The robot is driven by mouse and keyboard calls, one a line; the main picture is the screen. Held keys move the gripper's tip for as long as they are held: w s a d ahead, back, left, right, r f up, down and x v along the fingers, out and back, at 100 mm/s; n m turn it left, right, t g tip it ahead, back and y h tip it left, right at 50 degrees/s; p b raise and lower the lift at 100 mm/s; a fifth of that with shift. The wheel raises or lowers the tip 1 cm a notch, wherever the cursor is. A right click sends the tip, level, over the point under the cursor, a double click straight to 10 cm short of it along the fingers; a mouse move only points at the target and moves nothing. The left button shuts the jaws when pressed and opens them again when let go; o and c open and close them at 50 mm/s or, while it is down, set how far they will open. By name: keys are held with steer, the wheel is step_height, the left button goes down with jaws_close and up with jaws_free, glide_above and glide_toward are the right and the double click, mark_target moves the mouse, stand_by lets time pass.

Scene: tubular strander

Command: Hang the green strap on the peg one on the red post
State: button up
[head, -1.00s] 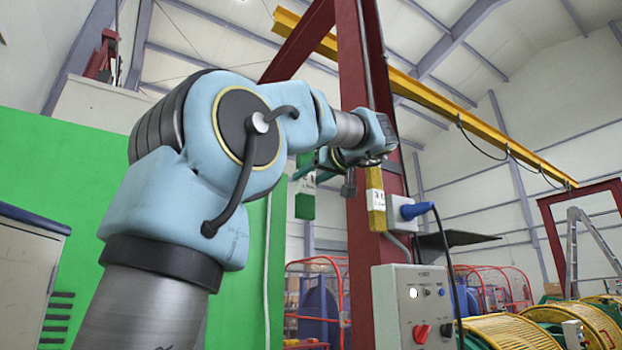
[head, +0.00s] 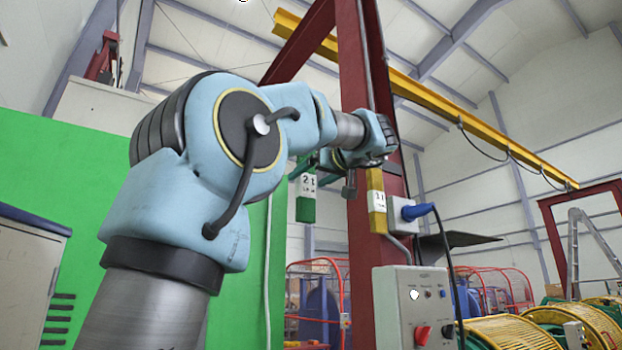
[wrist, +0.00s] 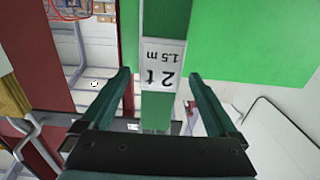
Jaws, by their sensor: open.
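The green strap (head: 306,207) hangs left of the red post (head: 365,240), with a white label marked 2 t. In the wrist view the strap (wrist: 166,22) runs between my fingers, its label upside down. My gripper (wrist: 159,78) is open, with one finger on each side of the strap and a gap visible on both sides. In the head view my gripper (head: 308,163) is at the strap's upper part, above the label. My wrist covers part of the post. I cannot make out peg one or what bears the strap's top.
A yellow strap (head: 377,204) with a label hangs at the post, beside a socket with a blue plug (head: 416,211). A grey control box (head: 412,300) stands below. A green wall panel (head: 60,180) is behind my arm. Cable reels (head: 515,330) are at lower right.

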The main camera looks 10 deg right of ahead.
steer(key=shift+f, duration=0.1)
steer(key=shift+s+d, duration=0.15)
steer(key=shift+s, duration=0.05)
steer(key=b+v, duration=0.4)
steer(key=v, duration=0.6)
steer(key=shift+s, duration=0.15)
